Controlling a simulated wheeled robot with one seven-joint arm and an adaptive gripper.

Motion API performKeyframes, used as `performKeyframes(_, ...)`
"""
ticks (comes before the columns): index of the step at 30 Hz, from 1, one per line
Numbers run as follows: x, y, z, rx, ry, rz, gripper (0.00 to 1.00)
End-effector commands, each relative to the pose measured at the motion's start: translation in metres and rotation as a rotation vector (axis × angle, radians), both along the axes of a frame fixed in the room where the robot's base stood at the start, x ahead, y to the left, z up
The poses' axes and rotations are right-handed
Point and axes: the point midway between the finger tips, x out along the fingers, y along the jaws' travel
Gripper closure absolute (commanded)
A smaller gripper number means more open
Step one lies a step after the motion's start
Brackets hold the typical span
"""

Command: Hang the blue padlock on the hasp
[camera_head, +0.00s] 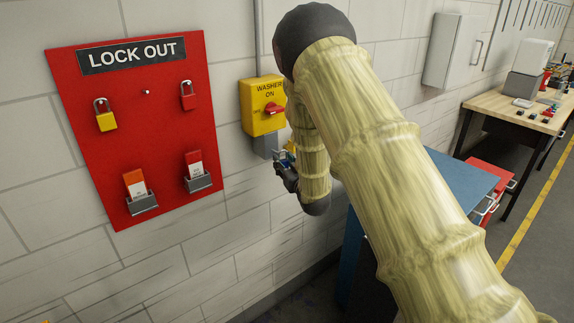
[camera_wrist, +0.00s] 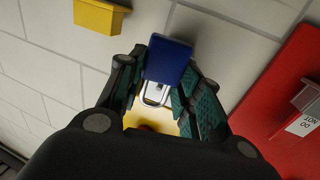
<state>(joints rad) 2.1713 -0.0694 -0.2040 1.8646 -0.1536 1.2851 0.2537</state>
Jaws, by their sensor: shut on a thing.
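The blue padlock (camera_wrist: 168,60) is between the fingers of my gripper (camera_wrist: 170,88) in the wrist view, its silver shackle (camera_wrist: 154,95) pointing down in that picture. My gripper (camera_head: 282,165) shows small and partly hidden by my arm in the head view, just below and right of the yellow WASHER ON box (camera_head: 263,107). That box has a red switch (camera_head: 274,108). Part of a yellow surface (camera_wrist: 165,122) with a red bit shows beyond the shackle in the wrist view. I cannot make out the hasp, or whether the shackle touches anything.
The red LOCK OUT board (camera_head: 134,152) hangs left, with a yellow padlock (camera_head: 105,121), a red padlock (camera_head: 188,95) and two tag holders. Another yellow box (camera_wrist: 99,15) shows in the wrist view. A blue-topped cabinet (camera_head: 458,180) and workbench (camera_head: 492,103) stand right.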

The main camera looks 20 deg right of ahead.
Motion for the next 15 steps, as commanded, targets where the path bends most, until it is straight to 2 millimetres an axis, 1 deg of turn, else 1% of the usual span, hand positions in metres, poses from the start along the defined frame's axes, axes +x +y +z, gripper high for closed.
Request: performKeyframes(15, 0.022, 0.008, -0.002, -0.001, 0.0, 0.0, 0.9)
